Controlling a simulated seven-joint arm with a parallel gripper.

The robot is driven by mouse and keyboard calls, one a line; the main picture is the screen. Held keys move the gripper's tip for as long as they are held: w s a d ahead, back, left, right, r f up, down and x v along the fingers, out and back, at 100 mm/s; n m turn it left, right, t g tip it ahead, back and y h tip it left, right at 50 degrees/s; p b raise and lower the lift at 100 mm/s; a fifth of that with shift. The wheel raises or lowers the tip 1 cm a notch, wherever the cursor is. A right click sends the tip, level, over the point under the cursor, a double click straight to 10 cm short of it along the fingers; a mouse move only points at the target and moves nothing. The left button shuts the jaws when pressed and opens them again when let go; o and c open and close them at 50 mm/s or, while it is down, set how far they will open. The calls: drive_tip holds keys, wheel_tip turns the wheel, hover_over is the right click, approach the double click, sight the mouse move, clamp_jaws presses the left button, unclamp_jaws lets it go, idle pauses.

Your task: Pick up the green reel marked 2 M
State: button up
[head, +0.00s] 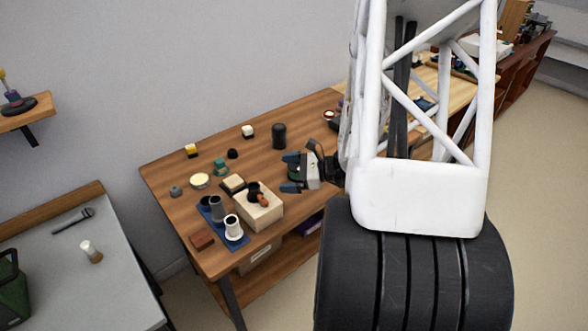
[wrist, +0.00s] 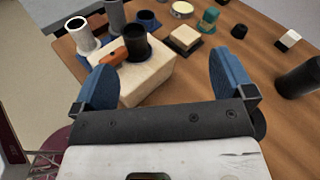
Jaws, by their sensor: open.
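The green reel (wrist: 209,19) stands on the wooden table beyond my gripper in the wrist view, small, with its marking too small to read. My gripper (head: 290,173) is open and empty above the table. In the wrist view the two blue fingers (wrist: 165,76) are spread wide, and the reel lies past the right finger's tip, apart from it.
A pale wooden block (head: 265,216) carrying a black cup and an orange piece stands close to my gripper. A blue tray (head: 244,242) holds several cups. A black cylinder (head: 279,135) and a wooden square on a dark base (wrist: 185,37) stand nearby.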

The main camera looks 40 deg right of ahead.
sight(297, 170)
drive_tip(key=s+d+f+m+t+h, duration=0.1)
drive_tip(key=d+f+m+t+h, duration=0.1)
drive_tip(key=d, duration=0.3)
drive_tip(key=s+d+f+m+t+h, duration=0.1)
drive_tip(key=d+f+m+t+h, duration=0.1)
drive_tip(key=d+f+m, duration=0.2)
drive_tip(key=s+d+f+m+t+h, duration=0.2)
drive_tip(key=d+f, duration=0.1)
drive_tip(key=d, duration=0.2)
drive_tip(key=shift+d+f+m+h, duration=0.1)
drive_tip(key=shift+d+m+h, duration=0.2)
drive_tip(key=shift+d+m, duration=0.1)
drive_tip(key=shift+w+a, duration=0.1)
drive_tip(key=shift+w, duration=0.05)
drive_tip(key=shift+x, duration=3.4)
drive_tip(key=shift+x, duration=2.5)
drive_tip(key=c, duration=1)
